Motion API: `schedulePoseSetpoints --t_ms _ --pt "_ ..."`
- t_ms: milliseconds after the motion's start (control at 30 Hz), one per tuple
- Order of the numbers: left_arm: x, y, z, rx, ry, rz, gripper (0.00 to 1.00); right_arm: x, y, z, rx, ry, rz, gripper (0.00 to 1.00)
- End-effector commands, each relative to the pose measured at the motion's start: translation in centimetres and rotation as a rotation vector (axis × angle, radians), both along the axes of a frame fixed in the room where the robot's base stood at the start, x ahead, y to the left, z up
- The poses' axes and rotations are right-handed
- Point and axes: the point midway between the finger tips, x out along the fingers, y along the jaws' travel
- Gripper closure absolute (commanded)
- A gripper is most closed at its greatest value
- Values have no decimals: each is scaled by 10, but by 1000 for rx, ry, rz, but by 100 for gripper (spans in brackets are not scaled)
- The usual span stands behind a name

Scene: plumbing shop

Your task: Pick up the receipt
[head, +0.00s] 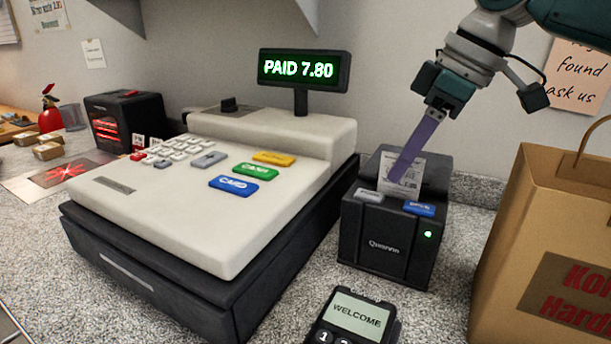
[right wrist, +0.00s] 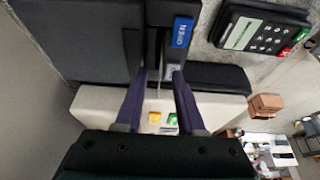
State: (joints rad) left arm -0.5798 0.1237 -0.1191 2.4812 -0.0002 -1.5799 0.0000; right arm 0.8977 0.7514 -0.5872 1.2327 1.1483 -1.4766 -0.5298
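The white printed receipt (head: 411,173) stands upright out of the top slot of the black receipt printer (head: 385,250). My right gripper (head: 402,172) comes down from above, with a purple finger in front of the receipt and hiding part of it. In the right wrist view, the two purple fingers of the gripper (right wrist: 161,80) are apart. A thin pale line between them looks like the receipt seen edge-on, with gaps beside it. My left gripper is not in view.
The cash register (head: 180,205) with its "PAID 7.80" display (head: 303,69) stands left of the printer. A card terminal (head: 352,320) lies in front, and a brown paper bag (head: 510,240) stands at right. The wall is close behind.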

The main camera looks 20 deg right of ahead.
Motion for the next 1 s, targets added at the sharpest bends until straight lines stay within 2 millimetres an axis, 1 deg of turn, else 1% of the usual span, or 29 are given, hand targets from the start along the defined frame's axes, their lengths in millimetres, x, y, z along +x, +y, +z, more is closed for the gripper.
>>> schedulePoseSetpoints --t_ms 33,100,333,667,1000 --pt "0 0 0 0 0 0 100 1 2 -6 1 1 0 62" --pt "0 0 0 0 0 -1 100 3 3 -10 0 0 1 62" --pt "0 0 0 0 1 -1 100 3 3 -11 -2 -1 0 63" --pt "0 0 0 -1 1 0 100 3 3 -10 -2 -1 0 100" --pt "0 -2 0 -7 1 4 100 3 3 -10 -2 -1 0 100"
